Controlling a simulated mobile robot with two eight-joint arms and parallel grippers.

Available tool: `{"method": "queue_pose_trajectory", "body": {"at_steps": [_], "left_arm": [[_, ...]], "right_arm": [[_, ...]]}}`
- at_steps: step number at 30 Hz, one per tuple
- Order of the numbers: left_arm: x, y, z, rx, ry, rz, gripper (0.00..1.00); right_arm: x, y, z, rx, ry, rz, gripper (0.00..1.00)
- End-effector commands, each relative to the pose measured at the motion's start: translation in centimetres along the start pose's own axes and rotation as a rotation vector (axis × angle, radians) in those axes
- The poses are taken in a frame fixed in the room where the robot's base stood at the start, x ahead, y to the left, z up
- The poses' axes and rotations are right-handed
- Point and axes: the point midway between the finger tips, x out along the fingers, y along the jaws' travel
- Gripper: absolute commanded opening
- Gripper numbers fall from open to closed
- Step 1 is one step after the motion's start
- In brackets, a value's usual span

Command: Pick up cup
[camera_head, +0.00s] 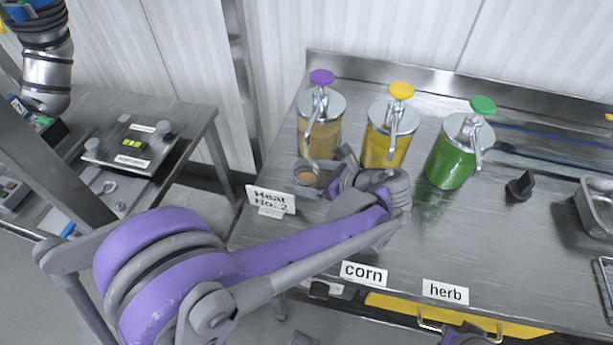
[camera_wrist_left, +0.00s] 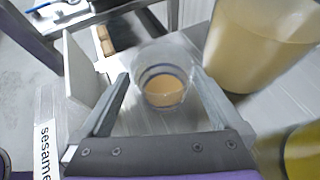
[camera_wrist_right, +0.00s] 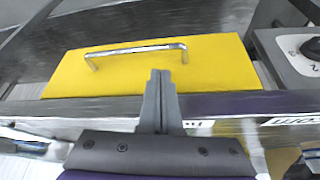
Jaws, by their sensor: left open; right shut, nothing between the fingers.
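A small clear cup (camera_head: 308,175) with tan sauce in its bottom stands upright on the steel counter, below the purple-topped dispenser. In the left wrist view the cup (camera_wrist_left: 163,88) sits between the fingers of my left gripper (camera_wrist_left: 160,78). My left gripper (camera_head: 318,178) is open, one finger on either side of the cup; I cannot tell whether either touches it. My right gripper (camera_wrist_right: 161,74) is shut and empty, in front of a yellow drawer front with a metal handle (camera_wrist_right: 136,48).
Dispensers with purple (camera_head: 322,77), yellow (camera_head: 401,90) and green (camera_head: 482,105) tops stand along the counter. A "Heat No. 2" sign (camera_head: 270,200) stands left of my left wrist. Corn (camera_head: 364,273) and herb (camera_head: 445,291) labels mark the front edge. A side table (camera_head: 185,120) is at left.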

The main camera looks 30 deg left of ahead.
Motion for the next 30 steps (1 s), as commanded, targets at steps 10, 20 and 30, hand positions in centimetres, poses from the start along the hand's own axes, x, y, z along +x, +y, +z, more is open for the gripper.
{"method": "queue_pose_trajectory", "body": {"at_steps": [10, 20, 30], "left_arm": [[3.8, -0.3, -0.1, 0.000, 0.000, 0.000, 1.00], [3.8, -0.3, -0.1, 0.000, 0.000, 0.000, 0.75], [3.8, -0.3, -0.1, 0.000, 0.000, 0.000, 0.14]], "right_arm": [[-0.1, 0.0, -0.1, 0.000, 0.000, 0.000, 0.00], [-0.1, 0.0, -0.1, 0.000, 0.000, 0.000, 0.00], [-0.1, 0.0, -0.1, 0.000, 0.000, 0.000, 0.00]]}}
